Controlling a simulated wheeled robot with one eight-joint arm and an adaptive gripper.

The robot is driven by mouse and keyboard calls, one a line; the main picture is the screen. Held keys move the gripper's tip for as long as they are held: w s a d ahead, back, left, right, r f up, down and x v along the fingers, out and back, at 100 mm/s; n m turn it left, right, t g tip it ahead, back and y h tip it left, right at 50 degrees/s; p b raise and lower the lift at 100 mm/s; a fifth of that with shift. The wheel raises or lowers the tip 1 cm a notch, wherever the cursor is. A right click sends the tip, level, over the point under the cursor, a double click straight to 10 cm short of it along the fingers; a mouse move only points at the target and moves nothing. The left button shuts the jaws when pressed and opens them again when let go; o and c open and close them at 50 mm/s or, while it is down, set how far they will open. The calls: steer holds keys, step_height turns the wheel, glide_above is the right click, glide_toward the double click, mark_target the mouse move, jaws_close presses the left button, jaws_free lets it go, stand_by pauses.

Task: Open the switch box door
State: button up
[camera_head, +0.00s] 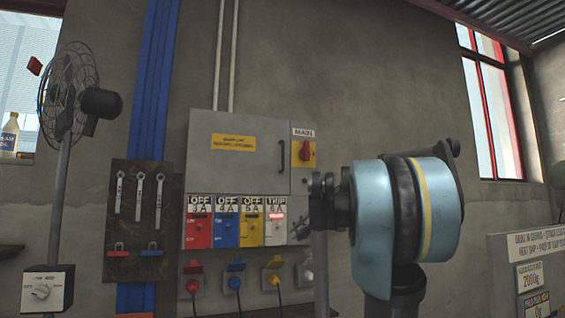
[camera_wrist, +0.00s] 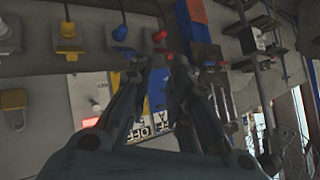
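The grey switch box (camera_head: 205,168) hangs on the wall in the head view. Its door (camera_head: 255,123) looks shut, with a yellow label and a dark vertical handle (camera_head: 282,156) near its right edge. My arm fills the area to the right of the box; its gripper is mostly hidden there. In the wrist view my gripper (camera_wrist: 157,64) has its two fingers apart with nothing held between them. The fingers are in front of the lower breaker panel, near the OFF labels and coloured switches. The door handle is not visible in the wrist view.
Below the door sit red, blue, yellow and white breakers (camera_head: 224,230), with coloured sockets (camera_head: 235,280) and cables beneath. A red and yellow MAIN switch (camera_head: 304,152) is right of the door. A tool board (camera_head: 125,240) and a fan (camera_head: 75,95) stand left.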

steer(key=w+d+r+n+t+y, duration=0.1)
steer(key=w+d+r+t+y, duration=0.3)
steer(key=r, duration=0.6)
steer(key=w+d+r+n+h, duration=0.1)
steer(key=w+d+r, duration=0.1)
steer(key=w+r, duration=0.7)
steer(key=w+d+r+n+t+y, duration=0.2)
steer(key=w+d+r, duration=0.1)
steer(key=r, duration=0.9)
glide_above(283, 167)
steer(key=w, duration=0.1)
jaws_close()
